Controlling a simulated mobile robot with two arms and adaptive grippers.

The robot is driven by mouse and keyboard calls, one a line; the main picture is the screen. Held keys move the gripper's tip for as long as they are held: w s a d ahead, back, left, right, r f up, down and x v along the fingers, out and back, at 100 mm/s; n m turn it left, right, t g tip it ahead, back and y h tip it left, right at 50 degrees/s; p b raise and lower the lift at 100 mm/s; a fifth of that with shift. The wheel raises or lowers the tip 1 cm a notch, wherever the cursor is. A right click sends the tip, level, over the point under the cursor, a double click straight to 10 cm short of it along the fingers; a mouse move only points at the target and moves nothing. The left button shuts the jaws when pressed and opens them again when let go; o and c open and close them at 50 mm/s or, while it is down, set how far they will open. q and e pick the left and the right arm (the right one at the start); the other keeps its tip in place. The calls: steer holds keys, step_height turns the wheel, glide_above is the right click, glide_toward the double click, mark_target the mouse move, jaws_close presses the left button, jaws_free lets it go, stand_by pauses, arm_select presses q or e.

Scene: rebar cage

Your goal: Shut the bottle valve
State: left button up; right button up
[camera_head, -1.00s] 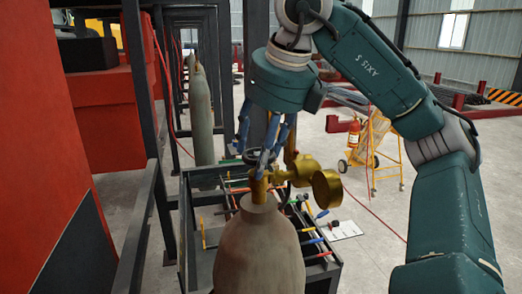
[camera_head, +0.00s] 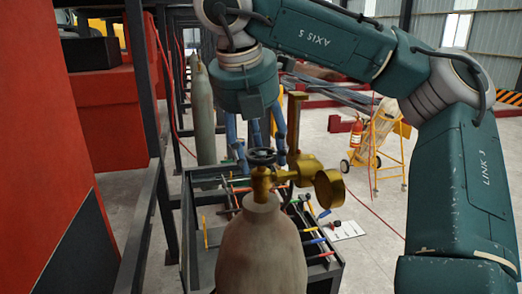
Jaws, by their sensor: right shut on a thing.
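A grey-brown gas bottle (camera_head: 262,250) stands upright in the foreground, its lower part cut off by the frame. A brass valve (camera_head: 262,186) sits on its neck, with a dark handwheel (camera_head: 262,156) on top. A brass regulator with a round gauge (camera_head: 329,188) projects to the right. My right gripper (camera_head: 263,160) comes down from above, with its blue fingers on either side of the handwheel, shut on it. The fingertips are partly hidden behind the valve. My left gripper is not in view.
A dark tray (camera_head: 326,270) with several coloured-handled tools lies behind the bottle. Another grey cylinder (camera_head: 200,115) stands behind at left. Red panels and a dark frame (camera_head: 140,225) close off the left side. A yellow trolley (camera_head: 377,140) and a red extinguisher (camera_head: 356,133) stand at back right.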

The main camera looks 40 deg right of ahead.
steer(key=m+g, duration=0.1)
steer(key=m, duration=0.2)
steer(key=shift+w+r+m, duration=0.1)
steer(key=shift+w+m, duration=0.05)
steer(key=shift+m, duration=0.25)
steer(key=m+g, duration=0.1)
steer(key=m, duration=0.2)
steer(key=shift+w+m+g, duration=0.1)
steer(key=shift+m+g, duration=0.2)
steer(key=shift+g, duration=0.1)
steer(key=m+g, duration=0.1)
steer(key=m, duration=0.2)
steer(key=m+g+y, duration=0.1)
steer(key=m, duration=0.2)
steer(key=shift+w, duration=0.15)
steer(key=shift+m, duration=0.3)
steer(key=o, duration=1.2)
